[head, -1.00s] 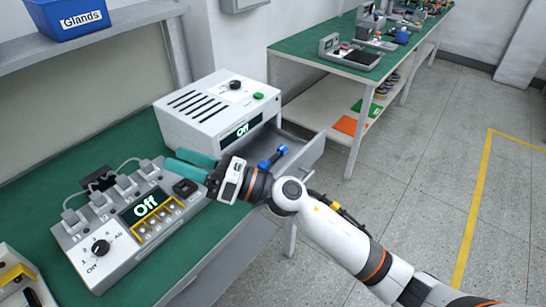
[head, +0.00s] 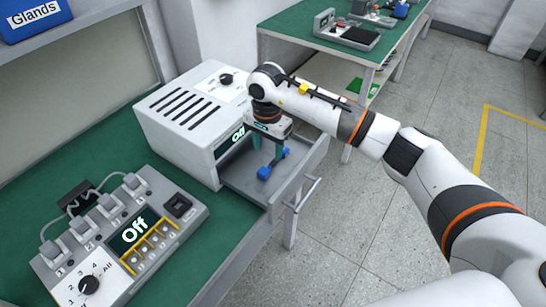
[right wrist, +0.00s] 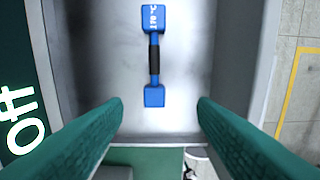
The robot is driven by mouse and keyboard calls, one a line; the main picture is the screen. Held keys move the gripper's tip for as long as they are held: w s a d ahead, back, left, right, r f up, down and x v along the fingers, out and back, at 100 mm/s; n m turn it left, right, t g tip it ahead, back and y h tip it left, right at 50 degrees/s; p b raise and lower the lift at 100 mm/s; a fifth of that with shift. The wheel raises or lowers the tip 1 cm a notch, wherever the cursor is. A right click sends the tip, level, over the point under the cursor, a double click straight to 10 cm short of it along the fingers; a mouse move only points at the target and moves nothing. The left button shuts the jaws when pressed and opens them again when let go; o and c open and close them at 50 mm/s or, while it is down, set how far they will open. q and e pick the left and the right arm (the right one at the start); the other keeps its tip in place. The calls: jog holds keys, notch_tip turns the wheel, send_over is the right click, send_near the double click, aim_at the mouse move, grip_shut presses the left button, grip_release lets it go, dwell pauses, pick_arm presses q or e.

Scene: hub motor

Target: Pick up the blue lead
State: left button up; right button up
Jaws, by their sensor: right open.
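The blue lead (head: 264,172) lies in the open drawer (head: 240,183) of the grey box. In the right wrist view the blue lead (right wrist: 153,95) has two blue block ends, the far one with white lettering, joined by a black middle. My right gripper (head: 267,150) points down over the drawer, its teal fingers hiding part of the lead in the head view. In the right wrist view the right gripper (right wrist: 157,108) is open and empty, its fingers spread wider than the lead, which lies just beyond the fingertips. My left gripper is not in view.
The grey box (head: 190,115) with an "Off" display stands behind the drawer. A grey control panel (head: 120,235), also reading "Off", lies on the green bench at left. The drawer walls stand close around the lead. A second bench (head: 300,40) is at the back.

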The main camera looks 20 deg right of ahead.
aim_at(266, 168)
notch_tip(266, 168, down, 2)
jog(key=shift+f, duration=0.25)
jog(key=shift+w+a+f, duration=0.1)
jog(key=shift+w+f, duration=0.05)
jog(key=shift+f, duration=0.2)
notch_tip(266, 168, down, 4)
jog(key=shift+w+a+f+p, duration=0.1)
jog(key=shift+a+p, duration=0.05)
jog(key=shift+p, duration=1)
jog(key=shift+f, duration=0.5)
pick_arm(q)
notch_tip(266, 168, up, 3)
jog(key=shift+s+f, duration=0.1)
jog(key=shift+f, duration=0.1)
pick_arm(e)
jog(key=c, duration=1.1)
